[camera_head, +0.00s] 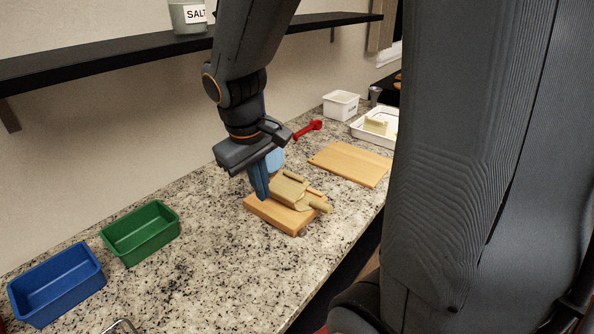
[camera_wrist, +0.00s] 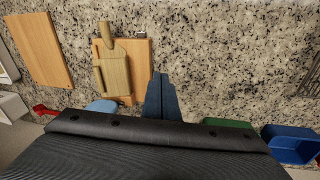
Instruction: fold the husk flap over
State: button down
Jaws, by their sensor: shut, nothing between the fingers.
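A tan husk (camera_head: 288,191) lies on a small wooden board (camera_head: 270,214). It also shows in the wrist view (camera_wrist: 116,76). A narrow raised strip runs along its far side, and a narrow tongue-like end (camera_wrist: 106,33) sticks out past the board's edge. I cannot tell for sure which part is the flap. My gripper (camera_head: 263,196) points down with its blue fingers together and empty. Its fingertips (camera_wrist: 159,77) are beside the husk, near the board's edge in the wrist view. I cannot tell whether they touch the board.
A larger cutting board (camera_head: 350,164) lies beyond, with a white tray (camera_head: 371,138), a white tub (camera_head: 341,105) and a red utensil (camera_head: 308,129) farther back. Green (camera_head: 140,233) and blue (camera_head: 57,285) bins stand at left. A dark shelf (camera_head: 110,58) hangs above.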

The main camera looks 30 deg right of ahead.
jog(key=w+d+r+n+h+b, duration=0.2)
jog(key=w+d+r+h+b, duration=0.15)
jog(key=w+d+r, duration=0.3)
jog(key=p, duration=0.3)
send_near(293, 175)
jog(key=shift+t, duration=0.3)
jog(key=x, duration=0.6)
jog(key=shift+s+d+f, duration=0.15)
jog(key=shift+s+f, duration=0.1)
jog(key=shift+p, duration=0.35)
